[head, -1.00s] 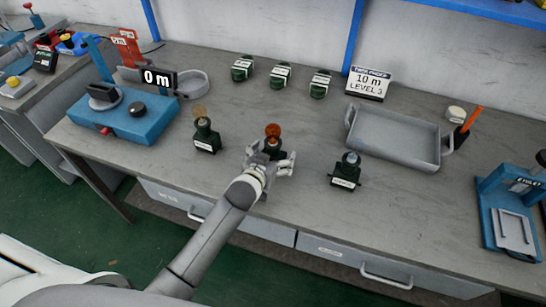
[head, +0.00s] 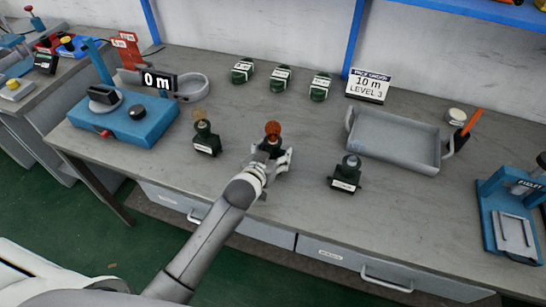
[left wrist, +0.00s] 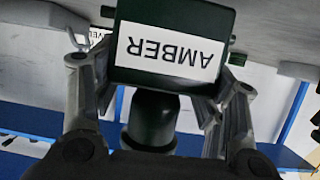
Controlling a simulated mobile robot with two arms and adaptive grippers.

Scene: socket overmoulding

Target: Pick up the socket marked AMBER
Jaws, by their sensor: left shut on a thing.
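The AMBER socket is a dark green block with an orange-brown top (head: 273,129) in the head view. In the left wrist view its white label reads AMBER, upside down, on the block (left wrist: 170,45). My left gripper (head: 272,158) is shut on this socket, with a finger on each side of it in the left wrist view (left wrist: 160,95). The arm and fingers hide the socket's lower part in the head view, so I cannot tell whether it touches the bench. My right gripper is not in view.
A socket with a tan top (head: 205,138) stands to the left and one with a grey top (head: 346,175) to the right. A grey tray (head: 398,140), a blue device (head: 125,118) and several green cylinders (head: 281,77) stand around. Bare bench lies between them.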

